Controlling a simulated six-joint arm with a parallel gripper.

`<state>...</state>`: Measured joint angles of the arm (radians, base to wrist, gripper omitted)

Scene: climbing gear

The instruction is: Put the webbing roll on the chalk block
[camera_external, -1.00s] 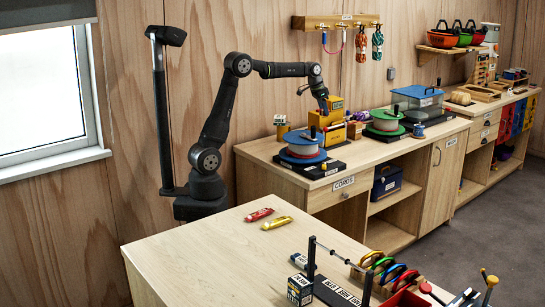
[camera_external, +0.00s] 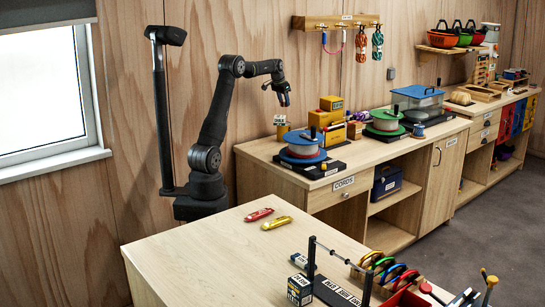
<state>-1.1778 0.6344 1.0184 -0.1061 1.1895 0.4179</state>
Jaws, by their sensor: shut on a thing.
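My gripper (camera_external: 285,101) is in the air above the back counter, left of the stacked yellow boxes, pointing down. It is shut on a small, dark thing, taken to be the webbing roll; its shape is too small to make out. A small dark block with a white label (camera_external: 300,290) stands on the front table. A yellow block with a label (camera_external: 281,121) stands at the back of the counter, below my gripper. I cannot read which of the two is the chalk block.
Blue (camera_external: 303,146) and green (camera_external: 384,121) cord spools stand on the counter (camera_external: 262,151), with yellow boxes (camera_external: 327,117) behind. The front table (camera_external: 205,250) holds a red (camera_external: 259,214) and a yellow tool (camera_external: 277,222), plus a rack of coloured rings (camera_external: 385,266). Its left part is clear.

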